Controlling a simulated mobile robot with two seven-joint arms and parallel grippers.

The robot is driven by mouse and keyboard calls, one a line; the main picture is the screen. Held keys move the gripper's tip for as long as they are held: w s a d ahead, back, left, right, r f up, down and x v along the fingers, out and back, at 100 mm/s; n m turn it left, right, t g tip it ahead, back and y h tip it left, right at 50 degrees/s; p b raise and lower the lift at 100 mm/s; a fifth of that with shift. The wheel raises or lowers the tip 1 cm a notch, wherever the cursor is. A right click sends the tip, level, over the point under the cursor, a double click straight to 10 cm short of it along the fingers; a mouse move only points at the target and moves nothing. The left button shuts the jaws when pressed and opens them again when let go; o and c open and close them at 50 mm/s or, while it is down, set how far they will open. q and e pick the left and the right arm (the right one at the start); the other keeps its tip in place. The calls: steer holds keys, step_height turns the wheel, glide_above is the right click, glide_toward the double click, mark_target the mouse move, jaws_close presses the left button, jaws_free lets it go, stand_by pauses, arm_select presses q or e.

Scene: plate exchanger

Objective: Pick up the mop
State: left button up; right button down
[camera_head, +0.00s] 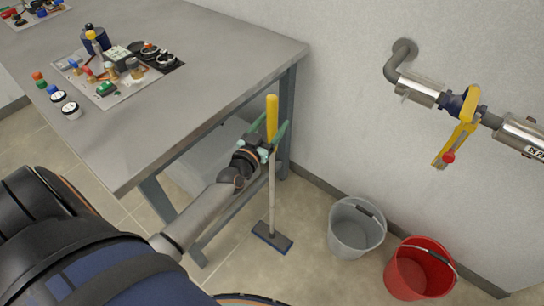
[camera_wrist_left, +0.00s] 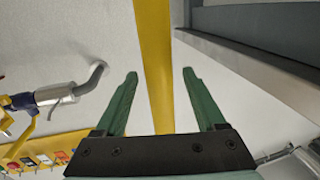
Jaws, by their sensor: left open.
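The mop stands upright beside the table, with a yellow grip (camera_head: 272,118), a pale pole (camera_head: 271,200) and a flat blue-edged head (camera_head: 272,238) on the floor. My left gripper (camera_head: 277,135) is at the lower part of the yellow grip, with its green fingers open. My right gripper is in neither view.
The grey table (camera_head: 215,65) holds several valves and fittings, and its edge is close to my left arm. A grey bucket (camera_head: 345,240) and a red bucket (camera_head: 405,278) stand on the floor to the right. A wall pipe with a yellow-handled valve (camera_head: 462,130) is at the upper right.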

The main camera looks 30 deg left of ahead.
arm_select(q)
steer(key=shift+c, duration=0.3)
jaws_close()
stand_by(0.3)
steer(key=shift+w+r, duration=0.1)
steer(key=shift+r, duration=0.15)
